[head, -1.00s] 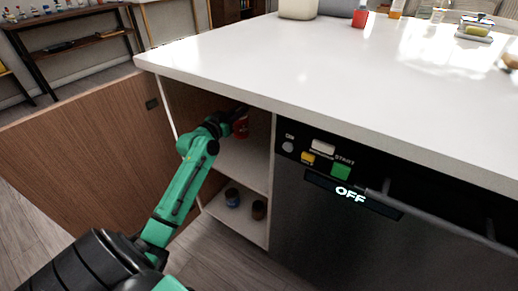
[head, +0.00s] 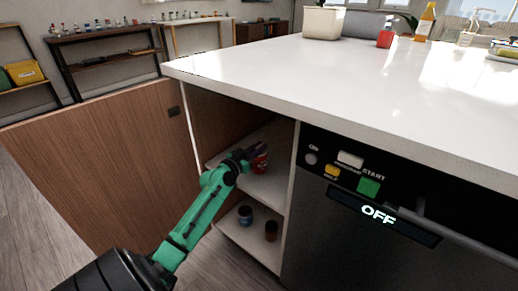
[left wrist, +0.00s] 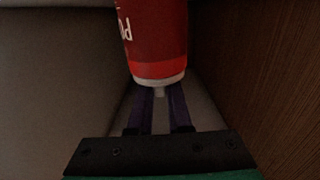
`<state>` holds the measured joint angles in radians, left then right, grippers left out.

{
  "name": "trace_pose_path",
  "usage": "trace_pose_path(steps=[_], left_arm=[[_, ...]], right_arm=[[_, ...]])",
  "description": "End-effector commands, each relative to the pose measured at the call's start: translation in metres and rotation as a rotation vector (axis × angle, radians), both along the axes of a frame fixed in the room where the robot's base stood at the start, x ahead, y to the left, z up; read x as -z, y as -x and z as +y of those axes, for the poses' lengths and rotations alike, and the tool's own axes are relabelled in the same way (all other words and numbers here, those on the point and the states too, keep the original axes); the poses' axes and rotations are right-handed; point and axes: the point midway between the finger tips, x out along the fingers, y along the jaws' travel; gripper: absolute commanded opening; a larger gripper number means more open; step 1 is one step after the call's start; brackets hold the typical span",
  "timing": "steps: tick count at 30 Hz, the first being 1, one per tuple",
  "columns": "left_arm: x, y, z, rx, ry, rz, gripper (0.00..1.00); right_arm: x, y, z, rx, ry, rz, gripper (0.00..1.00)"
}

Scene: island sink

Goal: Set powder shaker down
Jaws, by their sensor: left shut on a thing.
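The powder shaker (head: 260,163) is a red container with white lettering. It is inside the open cabinet, at the upper shelf (head: 262,186). Its base looks at or very near the shelf surface; I cannot tell whether it touches. My left gripper (head: 248,156) reaches in from the left and is shut on the shaker. In the left wrist view the red shaker (left wrist: 155,35) stands past the purple fingers (left wrist: 160,108), with its white bottom rim near the fingertips. The fingertips' contact is partly hidden. My right gripper is not in view.
The white countertop (head: 330,90) overhangs the cabinet. The wooden door (head: 100,165) stands open at left; the dishwasher (head: 360,240) is at right. The upper shelf's front is bare.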

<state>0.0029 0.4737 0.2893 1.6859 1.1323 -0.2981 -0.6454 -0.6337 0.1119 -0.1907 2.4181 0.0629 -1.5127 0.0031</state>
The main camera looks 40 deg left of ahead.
Motion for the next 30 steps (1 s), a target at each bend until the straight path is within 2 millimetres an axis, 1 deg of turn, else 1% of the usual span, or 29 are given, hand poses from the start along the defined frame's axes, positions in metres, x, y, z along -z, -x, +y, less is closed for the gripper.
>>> trace_pose_path(steps=[1,3,13,16,20,26,30], left_arm=[[0.000,0.000,0.000,0.000,0.000,0.000,0.24],[0.000,0.000,0.000,0.000,0.000,0.000,0.47],[-0.001,0.000,0.000,0.000,0.000,0.000,0.47],[-0.003,0.000,0.000,0.000,0.000,0.000,0.47],[0.000,0.020,0.000,0.000,-0.002,0.004,0.47],[0.001,0.058,-0.002,0.001,-0.003,0.004,0.47],[0.002,0.088,-0.002,0.001,-0.002,0.005,0.47]], right_arm=[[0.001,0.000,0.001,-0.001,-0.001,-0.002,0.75],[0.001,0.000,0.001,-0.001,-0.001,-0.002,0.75],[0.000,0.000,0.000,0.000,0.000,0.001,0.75],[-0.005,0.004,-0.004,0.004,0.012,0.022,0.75],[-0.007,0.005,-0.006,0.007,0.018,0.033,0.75],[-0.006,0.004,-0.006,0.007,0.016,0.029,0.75],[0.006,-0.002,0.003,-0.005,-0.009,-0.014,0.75]])
